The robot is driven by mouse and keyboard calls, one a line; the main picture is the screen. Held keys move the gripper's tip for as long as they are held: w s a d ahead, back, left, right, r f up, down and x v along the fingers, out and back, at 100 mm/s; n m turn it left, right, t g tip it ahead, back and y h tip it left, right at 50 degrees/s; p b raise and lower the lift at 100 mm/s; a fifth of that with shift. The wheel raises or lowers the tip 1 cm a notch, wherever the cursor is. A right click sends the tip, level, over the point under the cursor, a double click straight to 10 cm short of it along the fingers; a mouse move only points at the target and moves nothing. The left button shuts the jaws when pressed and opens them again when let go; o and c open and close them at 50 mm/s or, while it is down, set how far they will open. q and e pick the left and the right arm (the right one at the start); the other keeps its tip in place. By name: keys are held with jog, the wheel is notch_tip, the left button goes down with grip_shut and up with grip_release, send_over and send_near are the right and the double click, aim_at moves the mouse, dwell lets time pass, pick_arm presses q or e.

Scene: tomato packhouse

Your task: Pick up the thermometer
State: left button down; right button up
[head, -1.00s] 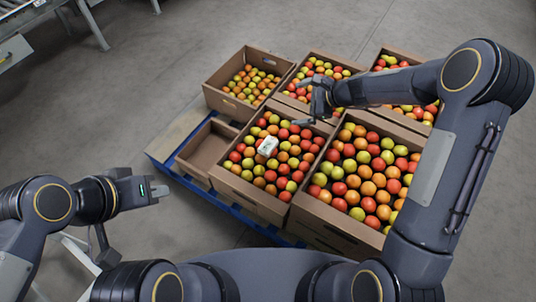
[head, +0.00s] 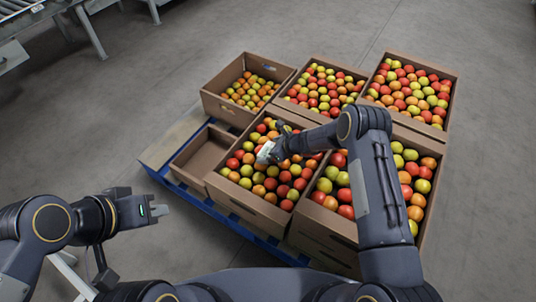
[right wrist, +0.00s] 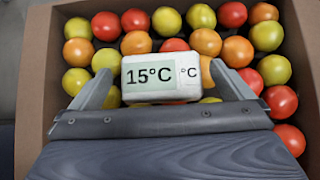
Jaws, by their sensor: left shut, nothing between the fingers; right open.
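The thermometer (right wrist: 160,77) is a small white box with a display reading 15°C. It lies on the tomatoes in the front middle cardboard box (head: 243,203). In the head view the thermometer (head: 265,151) is partly hidden by my right gripper (head: 272,146). In the right wrist view my right gripper (right wrist: 155,85) is open, with one finger on each side of the thermometer; I cannot tell whether they touch it. My left gripper (head: 163,210) is shut and empty, off to the left of the boxes.
Several other boxes of tomatoes stand around, including a back left box (head: 228,112) and a front right box (head: 322,223). A low empty tray (head: 200,155) sits left of the thermometer's box. A blue pallet (head: 215,210) lies beneath.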

jog(key=shift+x, duration=0.85)
jog(key=shift+c, duration=0.3)
jog(key=c, duration=1)
jog(key=shift+r, duration=0.1)
jog(key=shift+c, duration=0.2)
